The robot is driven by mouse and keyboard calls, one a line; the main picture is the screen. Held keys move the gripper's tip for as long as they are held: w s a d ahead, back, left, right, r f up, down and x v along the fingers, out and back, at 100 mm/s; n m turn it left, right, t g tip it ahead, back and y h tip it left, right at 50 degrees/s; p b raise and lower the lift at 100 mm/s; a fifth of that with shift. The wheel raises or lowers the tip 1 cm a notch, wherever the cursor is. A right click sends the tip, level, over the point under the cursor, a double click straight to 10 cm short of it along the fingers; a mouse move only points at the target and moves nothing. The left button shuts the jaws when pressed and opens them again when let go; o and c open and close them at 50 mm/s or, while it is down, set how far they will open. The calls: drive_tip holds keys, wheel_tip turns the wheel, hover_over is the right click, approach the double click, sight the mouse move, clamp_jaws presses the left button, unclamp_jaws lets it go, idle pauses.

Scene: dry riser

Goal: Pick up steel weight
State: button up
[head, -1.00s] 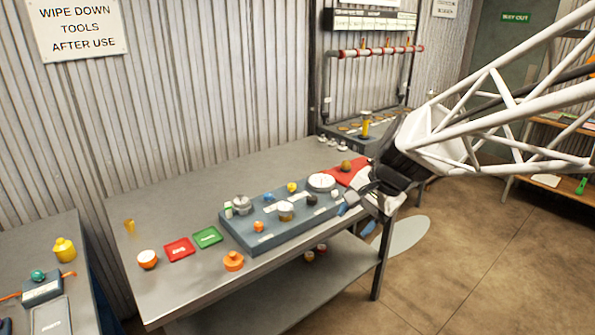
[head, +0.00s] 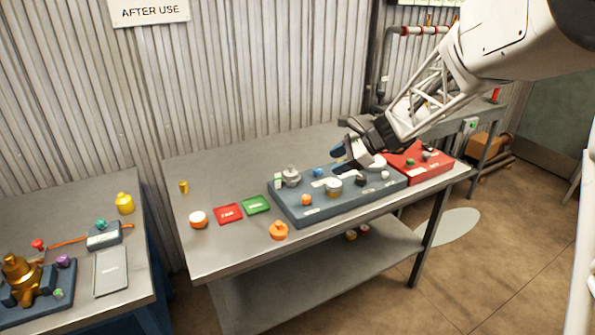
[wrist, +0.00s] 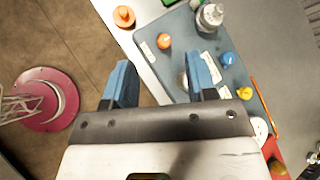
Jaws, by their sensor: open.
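A silver knobbed piece (head: 291,176), which looks like the steel weight, stands upright on the left back part of the blue-grey board (head: 318,212). It also shows near the top of the wrist view (wrist: 210,16). A second silver round piece with a tan band (head: 333,187) sits mid-board, so I cannot be certain which is the weight. My gripper (head: 343,160) is open and empty above the back right part of the board, right of the knobbed piece. Its blue fingers (wrist: 162,82) are apart in the wrist view; the right finger partly hides a piece on the board.
Small orange, blue, dark and white pieces share the board. Red (head: 229,214) and green (head: 256,204) trays, an orange knob (head: 278,231) and an orange-white pot (head: 198,219) lie to the left. A red board (head: 432,171) is at the right.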

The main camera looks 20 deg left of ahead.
sight(291, 166)
drive_tip(key=w+a+f+m+y, duration=0.1)
drive_tip(key=w+a+f, duration=0.2)
drive_tip(key=w+a, duration=0.1)
drive_tip(key=w+a+f+m+y, duration=0.1)
drive_tip(key=w+a+f+m, duration=0.1)
drive_tip(key=w+a+f, duration=0.1)
drive_tip(key=w+a+f+m+y, duration=0.1)
drive_tip(key=w+a+f+m, duration=0.1)
drive_tip(key=w+a+f, duration=0.2)
drive_tip(key=shift+w+a, duration=0.7)
drive_tip(key=shift+a, duration=0.1)
drive_tip(key=shift+a, duration=0.1)
drive_tip(key=shift+x, duration=1.2)
drive_tip(key=shift+a, duration=0.1)
drive_tip(key=shift+x, duration=2.5)
clamp_jaws()
